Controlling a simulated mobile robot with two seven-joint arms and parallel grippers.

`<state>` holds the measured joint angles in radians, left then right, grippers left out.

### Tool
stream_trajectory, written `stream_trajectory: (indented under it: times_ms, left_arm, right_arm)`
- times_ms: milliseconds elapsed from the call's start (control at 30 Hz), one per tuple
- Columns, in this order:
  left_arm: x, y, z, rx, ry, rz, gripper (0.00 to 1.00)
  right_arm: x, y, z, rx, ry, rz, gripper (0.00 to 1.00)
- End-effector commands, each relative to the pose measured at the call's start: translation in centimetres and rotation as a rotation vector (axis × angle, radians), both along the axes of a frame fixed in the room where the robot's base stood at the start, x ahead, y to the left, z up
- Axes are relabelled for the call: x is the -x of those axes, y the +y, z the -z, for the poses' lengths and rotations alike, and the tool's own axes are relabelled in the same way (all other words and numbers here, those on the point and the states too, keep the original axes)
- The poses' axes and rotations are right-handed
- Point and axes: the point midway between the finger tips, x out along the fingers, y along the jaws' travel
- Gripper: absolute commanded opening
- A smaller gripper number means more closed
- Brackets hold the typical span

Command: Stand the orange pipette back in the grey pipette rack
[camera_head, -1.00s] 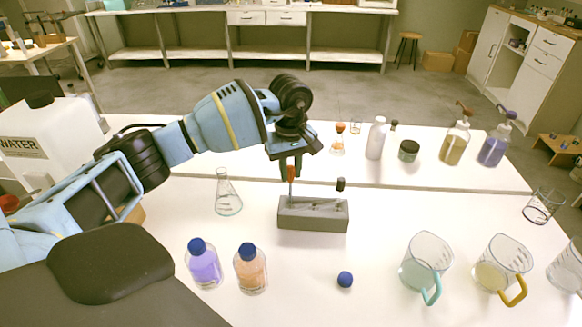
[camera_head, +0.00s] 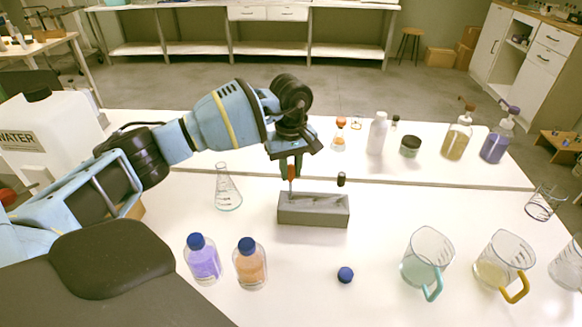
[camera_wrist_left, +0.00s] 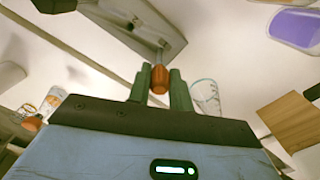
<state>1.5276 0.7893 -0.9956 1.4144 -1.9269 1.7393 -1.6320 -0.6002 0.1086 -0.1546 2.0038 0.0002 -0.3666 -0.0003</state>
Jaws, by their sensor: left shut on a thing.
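The orange pipette (camera_head: 291,173) is upright in my left gripper (camera_head: 291,168), which is shut on its orange top. Its thin shaft points down at the left end of the grey pipette rack (camera_head: 313,212). I cannot tell whether the tip is inside a hole. In the left wrist view the orange top (camera_wrist_left: 159,79) sits between the two fingers of the left gripper (camera_wrist_left: 160,88), with the grey rack (camera_wrist_left: 135,22) beyond. My right gripper is out of view.
A glass flask (camera_head: 228,190) stands left of the rack. Purple (camera_head: 202,262) and orange (camera_head: 250,267) bottles and a blue ball-like cap (camera_head: 345,275) are in front. Beakers (camera_head: 426,262) stand at the right. Table just right of the rack is clear.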

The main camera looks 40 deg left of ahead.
Motion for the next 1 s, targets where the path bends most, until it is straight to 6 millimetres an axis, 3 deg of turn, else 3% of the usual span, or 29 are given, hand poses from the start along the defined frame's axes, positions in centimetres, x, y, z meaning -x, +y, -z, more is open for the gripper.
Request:
stream_trajectory:
  times_ms: [867, 1000]
  left_arm:
    - [0.0, 0.0, 1.7, 0.0, 0.0, 0.0, 0.15]
    - [0.0, 0.0, 1.7, 0.0, 0.0, 0.0, 0.36]
  right_arm:
    - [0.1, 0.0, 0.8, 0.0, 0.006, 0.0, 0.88]
    - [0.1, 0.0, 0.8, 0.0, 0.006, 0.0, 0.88]
